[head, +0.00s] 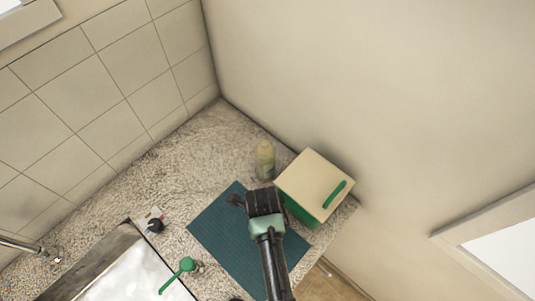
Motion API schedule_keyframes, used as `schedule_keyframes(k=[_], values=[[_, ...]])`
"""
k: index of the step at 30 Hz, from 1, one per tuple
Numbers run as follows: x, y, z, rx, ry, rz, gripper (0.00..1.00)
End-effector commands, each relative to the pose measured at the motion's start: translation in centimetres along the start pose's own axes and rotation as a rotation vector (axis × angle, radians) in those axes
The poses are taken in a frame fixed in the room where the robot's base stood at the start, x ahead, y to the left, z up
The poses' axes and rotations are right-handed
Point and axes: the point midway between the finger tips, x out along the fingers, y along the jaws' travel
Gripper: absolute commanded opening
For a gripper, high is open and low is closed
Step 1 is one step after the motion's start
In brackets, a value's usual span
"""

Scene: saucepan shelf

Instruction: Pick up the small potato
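I cannot make out the small potato in the head view; it may be hidden behind my gripper or arm. My gripper (237,199) is over the upper part of the teal mat (215,229) on the speckled counter. Its fingers point to the left and look small and dark, so I cannot tell whether they are open or shut, or whether anything is between them.
A pale bottle (264,161) stands just behind my gripper. A beige box (312,184) with a green handle is close on the right. The back-left counter is clear.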

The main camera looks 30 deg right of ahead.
Motion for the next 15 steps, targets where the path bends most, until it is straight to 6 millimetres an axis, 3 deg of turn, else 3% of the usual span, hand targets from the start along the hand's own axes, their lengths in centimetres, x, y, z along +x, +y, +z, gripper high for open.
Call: schedule_keyframes(k=[9, 15], values=[[0.56, -0.02, 0.02, 0.000, -0.001, -0.001, 0.92], [0.53, -0.02, 0.03, 0.000, -0.001, -0.001, 0.57]])
